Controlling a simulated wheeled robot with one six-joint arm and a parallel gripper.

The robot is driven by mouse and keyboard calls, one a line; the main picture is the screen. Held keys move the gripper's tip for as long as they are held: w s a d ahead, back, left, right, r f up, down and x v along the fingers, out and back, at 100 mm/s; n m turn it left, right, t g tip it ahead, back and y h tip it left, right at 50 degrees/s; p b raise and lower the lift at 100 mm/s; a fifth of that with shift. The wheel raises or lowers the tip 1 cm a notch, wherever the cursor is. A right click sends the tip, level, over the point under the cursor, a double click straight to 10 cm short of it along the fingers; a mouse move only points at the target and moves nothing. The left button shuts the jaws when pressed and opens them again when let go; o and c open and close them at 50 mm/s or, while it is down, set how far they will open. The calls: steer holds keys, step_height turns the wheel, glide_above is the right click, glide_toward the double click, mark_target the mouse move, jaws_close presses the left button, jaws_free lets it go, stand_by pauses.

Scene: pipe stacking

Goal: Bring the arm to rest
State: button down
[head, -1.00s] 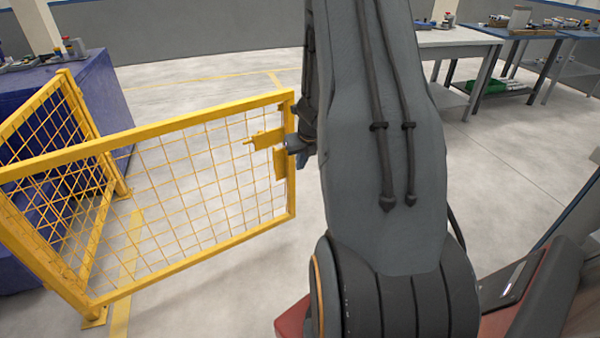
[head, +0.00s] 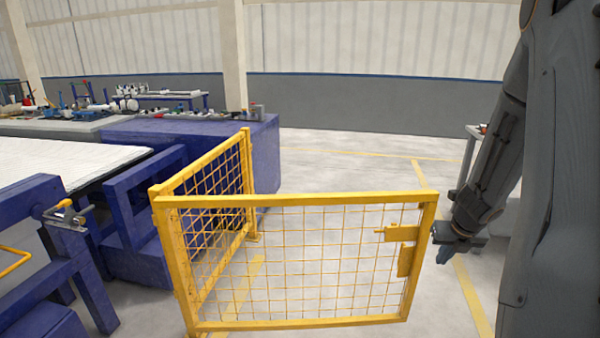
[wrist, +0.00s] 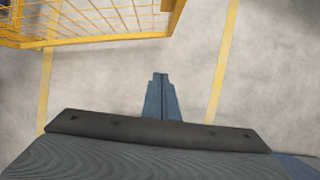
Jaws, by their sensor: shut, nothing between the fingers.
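My arm (head: 488,170) hangs down at the right of the head view. My gripper (head: 440,256) is at its lower end, pointing down, just right of the yellow mesh gate (head: 300,198) and its latch plate (head: 402,234). A narrow strip of floor shows between gripper and gate. In the wrist view my gripper (wrist: 160,80) has its two blue fingers shut together with nothing between them, over bare floor. The gate's corner (wrist: 165,34) is at the upper left there, apart from the fingers.
A yellow mesh fence panel (head: 205,170) joins the gate at the left. Blue machinery (head: 120,245) and a blue bench (head: 265,165) stand beyond it. A light table (head: 468,150) is partly hidden behind my arm. The floor (head: 340,165) behind the gate is clear.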

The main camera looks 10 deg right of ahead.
steer(key=a+r+m+h, duration=0.2)
steer(key=a+r+m, duration=0.6)
steer(key=a+m, duration=0.5)
steer(key=s+a+r+m+g+y, duration=0.1)
steer(key=s+a+m+g+y, duration=0.2)
steer(key=s+a+m, duration=1.5)
steer(key=shift+a+m+g, duration=0.5)
steer(key=shift+a+m, duration=0.05)
steer(key=shift+m, duration=0.15)
steer(key=shift+r, duration=0.15)
